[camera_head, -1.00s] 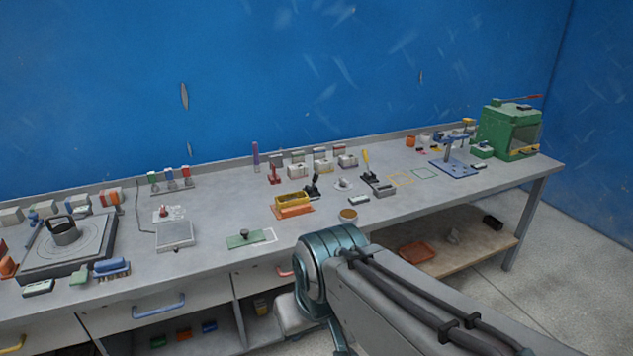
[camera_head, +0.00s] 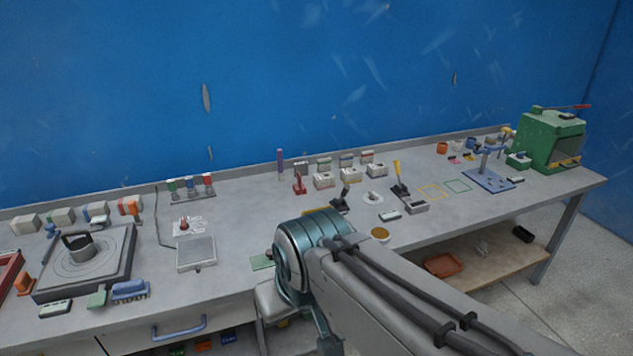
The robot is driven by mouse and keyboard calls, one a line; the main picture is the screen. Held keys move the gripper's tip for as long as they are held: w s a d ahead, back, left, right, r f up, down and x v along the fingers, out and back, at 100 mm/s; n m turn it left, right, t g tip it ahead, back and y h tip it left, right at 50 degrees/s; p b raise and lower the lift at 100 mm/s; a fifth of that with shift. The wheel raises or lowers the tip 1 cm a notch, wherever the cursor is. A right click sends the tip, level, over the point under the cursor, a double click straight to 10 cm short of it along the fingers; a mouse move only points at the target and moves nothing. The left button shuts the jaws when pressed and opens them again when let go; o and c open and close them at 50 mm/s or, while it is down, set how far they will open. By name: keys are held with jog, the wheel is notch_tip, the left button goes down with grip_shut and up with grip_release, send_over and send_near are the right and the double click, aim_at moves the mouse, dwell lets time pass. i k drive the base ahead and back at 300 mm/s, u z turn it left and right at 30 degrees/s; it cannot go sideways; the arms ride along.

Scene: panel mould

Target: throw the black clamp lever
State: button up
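The black clamp lever (camera_head: 341,198) stands on the grey workbench (camera_head: 236,222), near the middle. It leans up and to the right, just behind the yellow mould (camera_head: 316,211). Most of the mould is hidden behind my arm. I cannot tell whether the lever's base touches the mould. My gripper is not in view; only the thick grey and teal links of my arm show, in front of the bench and below the lever.
A yellow-handled lever (camera_head: 398,178) and a white disc (camera_head: 372,198) stand right of the black lever. A red toggle (camera_head: 299,181) and small boxes stand behind. A green press (camera_head: 552,140) is at the far right. Bare bench lies left of the mould.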

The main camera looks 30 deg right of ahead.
aim_at(346, 189)
jog(key=z, duration=0.45)
jog(key=i, duration=1.3)
jog(key=z, duration=0.8)
